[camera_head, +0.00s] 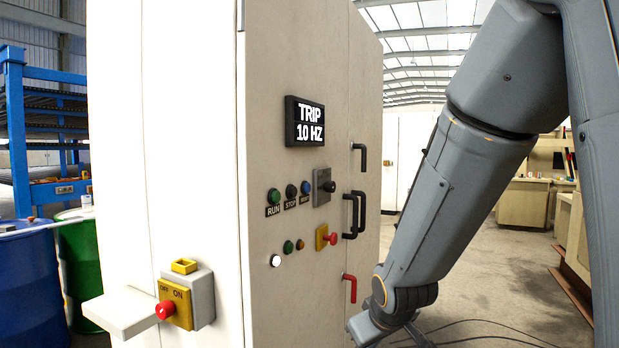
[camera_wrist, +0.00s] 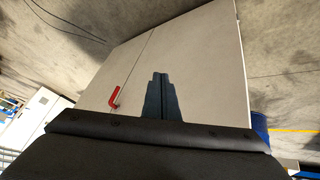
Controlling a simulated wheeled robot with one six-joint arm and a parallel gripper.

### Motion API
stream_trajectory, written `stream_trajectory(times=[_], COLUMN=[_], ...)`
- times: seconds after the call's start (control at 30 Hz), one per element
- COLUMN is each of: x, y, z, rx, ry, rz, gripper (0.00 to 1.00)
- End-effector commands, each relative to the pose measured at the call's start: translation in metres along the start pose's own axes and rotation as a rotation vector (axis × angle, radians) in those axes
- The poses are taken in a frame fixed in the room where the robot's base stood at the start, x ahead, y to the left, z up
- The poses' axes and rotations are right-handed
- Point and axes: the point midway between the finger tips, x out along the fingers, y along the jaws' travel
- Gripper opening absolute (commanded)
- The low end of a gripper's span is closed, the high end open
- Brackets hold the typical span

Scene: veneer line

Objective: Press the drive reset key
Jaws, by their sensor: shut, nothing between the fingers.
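A display (camera_head: 305,121) above reads TRIP 10 HZ. My gripper (camera_wrist: 160,76) is shut and empty in the wrist view, in front of a plain part of the cabinet (camera_wrist: 205,70). In the head view my arm reaches down right of the cabinet, its end low at the bottom edge, away from the keys. The wrist view shows no keys.
A red handle (camera_head: 350,288) and black handles (camera_head: 351,215) stick out from the cabinet front; the red one also shows in the wrist view (camera_wrist: 116,97). A yellow switch box (camera_head: 177,303) with a red knob is on the side. Cables (camera_head: 480,322) lie on the floor.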

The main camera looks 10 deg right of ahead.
Motion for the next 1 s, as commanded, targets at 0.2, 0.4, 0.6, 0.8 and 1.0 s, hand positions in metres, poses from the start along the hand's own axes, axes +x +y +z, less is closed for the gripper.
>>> stream_trajectory(times=[0.2,0.4,0.6,0.8,1.0], x=[-0.042,-0.103,-0.151,-0.165,-0.164], y=[0.055,0.086,0.099,0.101,0.101], z=[-0.125,-0.214,-0.259,-0.270,-0.270], rx=[-0.224,-0.410,-0.518,-0.548,-0.547], ry=[0.395,0.718,0.919,0.977,0.977], rz=[0.145,0.295,0.404,0.437,0.437], gripper=[0.00,0.00,0.00,0.00,0.00])
